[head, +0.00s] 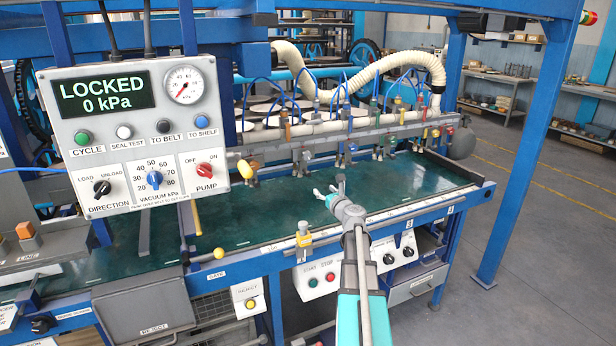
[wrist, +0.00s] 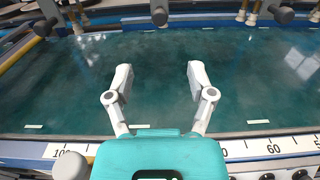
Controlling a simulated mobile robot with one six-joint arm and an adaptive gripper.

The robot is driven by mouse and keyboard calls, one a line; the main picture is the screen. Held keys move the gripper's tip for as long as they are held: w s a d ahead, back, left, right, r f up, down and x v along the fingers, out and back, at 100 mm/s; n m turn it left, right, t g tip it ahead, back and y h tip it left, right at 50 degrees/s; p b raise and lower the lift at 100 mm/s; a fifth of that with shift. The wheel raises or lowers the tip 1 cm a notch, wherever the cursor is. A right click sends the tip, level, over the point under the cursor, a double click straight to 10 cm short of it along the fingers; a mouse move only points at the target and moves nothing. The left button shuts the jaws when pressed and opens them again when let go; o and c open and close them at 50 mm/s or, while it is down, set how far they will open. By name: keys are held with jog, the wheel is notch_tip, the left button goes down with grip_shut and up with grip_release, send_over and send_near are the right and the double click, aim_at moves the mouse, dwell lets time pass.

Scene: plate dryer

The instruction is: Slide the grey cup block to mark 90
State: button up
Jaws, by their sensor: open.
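My gripper (head: 329,187) is open and empty above the green belt, in front of the cup rail; in the wrist view its two fingers (wrist: 160,76) are spread wide with only the belt between them. Several small coloured cup blocks sit along the rail at the back. One that looks grey (head: 317,104) is among them, but it is too small to be sure of. In the wrist view, grey round knobs (wrist: 160,17) show at the top edge, beyond the fingertips. The number scale (wrist: 245,148) runs along the front edge; 100 and 60 are readable, and 90 is hidden behind my gripper.
The green belt (head: 420,187) is bare around my gripper. The control panel (head: 140,137) at the left reads LOCKED, 0 kPa. A blue post (head: 525,150) stands at the right.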

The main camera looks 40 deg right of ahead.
aim_at(309, 176)
jog(key=shift+w, duration=0.15)
jog(key=x, duration=1.3)
jog(key=shift+w, duration=0.3)
grip_shut()
